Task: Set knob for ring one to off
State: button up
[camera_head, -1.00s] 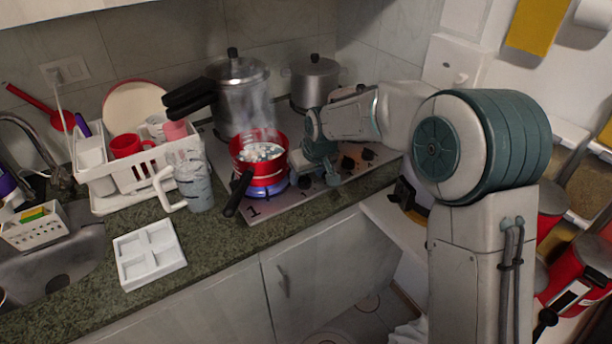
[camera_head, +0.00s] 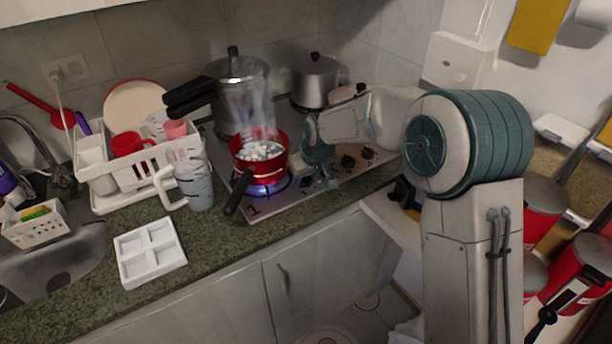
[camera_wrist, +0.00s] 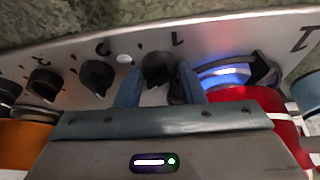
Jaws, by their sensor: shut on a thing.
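The dark knob marked 1 (camera_wrist: 158,67) is on the stove's steel front panel in the wrist view. My gripper (camera_wrist: 160,82) has one blue-grey finger on each side of this knob and is shut on it. The fingers hide part of the knob, so its exact setting cannot be told. A blue flame (camera_wrist: 222,74) is lit beside it in the wrist view. In the head view, my gripper (camera_head: 325,178) is at the stove's front, right of the red pan (camera_head: 262,170). The flame glows under this pan, which holds white pieces and steams.
Other knobs (camera_wrist: 97,76) line the panel. A pressure cooker (camera_head: 240,100) and a steel pot (camera_head: 315,80) stand behind. A clear jug (camera_head: 196,186) and white tray (camera_head: 150,252) are left.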

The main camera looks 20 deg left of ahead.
jog(key=n, duration=0.1)
jog(key=n+g, duration=0.1)
jog(key=n, duration=0.1)
jog(key=n+y, duration=0.1)
jog(key=shift+w+d+n, duration=0.2)
jog(key=shift+w+n, duration=0.05)
jog(key=shift+n, duration=0.05)
jog(key=n+g+p, duration=0.1)
jog(key=n+g, duration=0.1)
jog(key=n, duration=0.2)
jog(key=shift+w+n, duration=0.15)
jog(key=shift+n, duration=0.25)
dwell(0.3)
jog(key=o, duration=1)
jog(key=shift+r, duration=0.1)
jog(key=b+v, duration=0.1)
jog(key=v, duration=1.2)
jog(key=shift+w+d+r, duration=0.2)
jog(key=shift+d+r, duration=0.1)
